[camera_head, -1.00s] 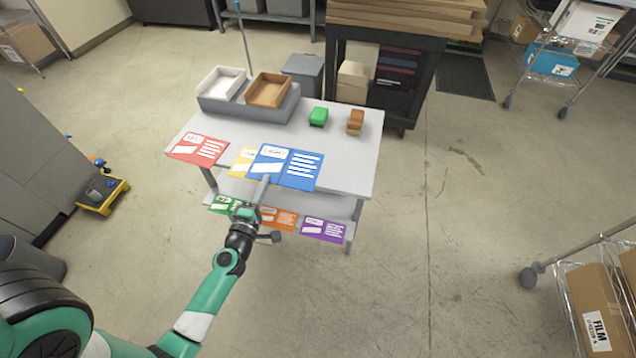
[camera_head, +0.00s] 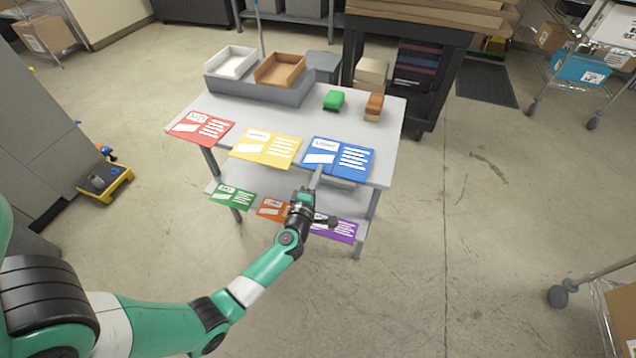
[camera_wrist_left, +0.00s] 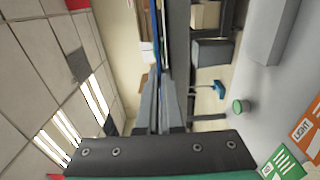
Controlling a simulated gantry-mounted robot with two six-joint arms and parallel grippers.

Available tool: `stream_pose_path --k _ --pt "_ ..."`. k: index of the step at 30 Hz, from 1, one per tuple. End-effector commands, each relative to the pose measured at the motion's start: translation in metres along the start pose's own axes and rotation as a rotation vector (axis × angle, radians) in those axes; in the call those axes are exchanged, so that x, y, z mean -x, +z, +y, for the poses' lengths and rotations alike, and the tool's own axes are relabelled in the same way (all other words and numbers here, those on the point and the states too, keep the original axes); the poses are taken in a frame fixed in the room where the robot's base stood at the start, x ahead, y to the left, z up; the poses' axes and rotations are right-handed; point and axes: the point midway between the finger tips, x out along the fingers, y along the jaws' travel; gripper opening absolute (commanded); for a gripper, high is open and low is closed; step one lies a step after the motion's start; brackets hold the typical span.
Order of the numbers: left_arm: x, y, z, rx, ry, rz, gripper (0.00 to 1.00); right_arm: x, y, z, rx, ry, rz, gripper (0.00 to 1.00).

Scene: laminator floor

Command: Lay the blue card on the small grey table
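The blue card (camera_head: 338,156) is at the front right of the small grey table (camera_head: 300,125), level with the yellow card. My left gripper (camera_head: 317,180) comes from the front and is shut on the card's near edge. In the left wrist view, the fingers (camera_wrist_left: 160,105) pinch the blue card (camera_wrist_left: 156,35), seen edge-on close to the grey tabletop's edge. Whether it touches the top I cannot tell. The red card (camera_head: 201,128) and yellow card (camera_head: 266,146) lie along the front edge. My right gripper is out of view.
Green (camera_head: 232,197), orange (camera_head: 271,207) and purple (camera_head: 340,231) cards sit on the lower shelf, the purple partly behind my arm. White (camera_head: 231,62) and brown (camera_head: 280,70) trays are at the back. The middle top is clear.

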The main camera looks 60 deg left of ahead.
Motion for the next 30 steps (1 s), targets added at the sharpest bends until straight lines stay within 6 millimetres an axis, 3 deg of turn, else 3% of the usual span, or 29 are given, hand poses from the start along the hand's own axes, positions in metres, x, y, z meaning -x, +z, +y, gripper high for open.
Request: stream_pose_path --k 1,13,18,30 --pt "0.0000 -0.0002 -0.0121 0.000 0.001 0.000 0.00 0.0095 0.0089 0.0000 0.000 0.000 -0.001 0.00" --pt "0.0001 -0.0002 -0.0131 0.001 0.000 0.000 0.00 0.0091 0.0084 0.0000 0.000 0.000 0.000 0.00" --pt "0.0002 -0.0002 -0.0115 0.001 0.000 0.000 0.34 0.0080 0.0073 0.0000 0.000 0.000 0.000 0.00" --pt "0.0061 0.0002 -0.0065 0.000 -0.001 -0.001 0.34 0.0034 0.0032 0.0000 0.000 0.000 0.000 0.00"
